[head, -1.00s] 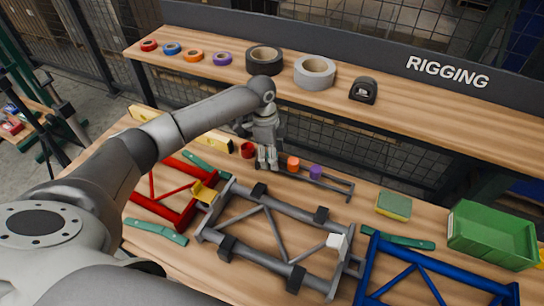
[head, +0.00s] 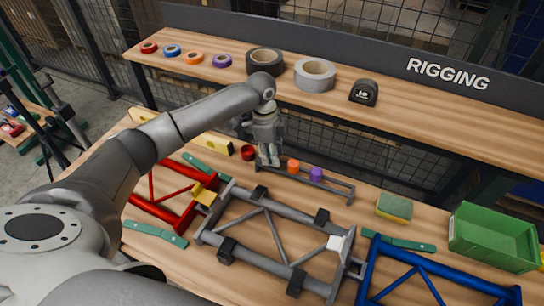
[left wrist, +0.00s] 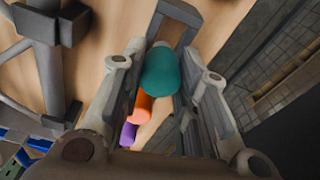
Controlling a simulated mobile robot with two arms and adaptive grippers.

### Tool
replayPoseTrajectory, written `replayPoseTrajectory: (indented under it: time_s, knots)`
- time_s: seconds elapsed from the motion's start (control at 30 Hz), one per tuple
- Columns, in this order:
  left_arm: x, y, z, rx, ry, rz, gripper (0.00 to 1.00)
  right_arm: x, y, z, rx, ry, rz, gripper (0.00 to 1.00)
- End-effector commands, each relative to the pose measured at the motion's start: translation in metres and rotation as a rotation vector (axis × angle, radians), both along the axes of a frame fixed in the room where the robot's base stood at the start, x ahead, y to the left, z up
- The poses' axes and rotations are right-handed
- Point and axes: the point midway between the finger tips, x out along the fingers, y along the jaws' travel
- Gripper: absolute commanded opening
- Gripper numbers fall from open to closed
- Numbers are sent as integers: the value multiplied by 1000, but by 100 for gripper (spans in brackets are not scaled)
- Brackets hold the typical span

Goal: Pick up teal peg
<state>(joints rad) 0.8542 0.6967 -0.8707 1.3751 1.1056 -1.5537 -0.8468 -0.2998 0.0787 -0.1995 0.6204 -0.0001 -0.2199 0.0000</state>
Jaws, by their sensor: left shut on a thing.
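The teal peg (left wrist: 161,70) shows in the left wrist view between the two fingers of my left gripper (left wrist: 165,78), which is shut on it. In the head view my left gripper (head: 268,158) points down at the left part of a low grey rack (head: 335,187), and its fingers hide the teal peg. An orange peg (head: 293,166) and a purple peg (head: 316,173) stand on the rack to the right of the gripper. They also show behind the teal peg in the left wrist view. I cannot tell whether the teal peg still touches the rack. My right gripper is out of view.
A red cup-like piece (head: 248,153) is just left of the gripper. Grey (head: 268,256), red (head: 150,207) and blue (head: 400,262) frames lie in front. A sponge (head: 394,207) and a green bin (head: 492,240) are at right. A raised shelf (head: 420,125) with tape rolls runs behind.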

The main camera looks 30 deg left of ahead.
Motion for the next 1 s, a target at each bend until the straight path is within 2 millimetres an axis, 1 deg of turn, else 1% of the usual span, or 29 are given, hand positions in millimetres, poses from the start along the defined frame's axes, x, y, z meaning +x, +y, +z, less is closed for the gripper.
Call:
replayPoseTrajectory:
  time_s: [0.03,0.13,0.27,0.37,0.47,0.6,0.7,0.9,1.0]
  knots:
    - [1,0,5,-1,-4,-1,4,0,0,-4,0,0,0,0]
    - [0,-1,20,-2,-4,-2,4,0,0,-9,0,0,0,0]
    - [-13,-8,37,-1,-4,-3,4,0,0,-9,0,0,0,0]
    - [-27,-17,56,-2,-4,-6,4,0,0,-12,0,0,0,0]
    - [-43,-27,79,-1,-7,-5,4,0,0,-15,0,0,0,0]
    - [-70,-43,91,-2,-2,-6,4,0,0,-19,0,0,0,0]
    - [-86,-52,100,0,-4,-5,4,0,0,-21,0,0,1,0]
    - [-109,-67,112,-1,-2,-3,4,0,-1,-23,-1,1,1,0]
    - [-115,-71,117,-2,-2,-2,4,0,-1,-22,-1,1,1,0]
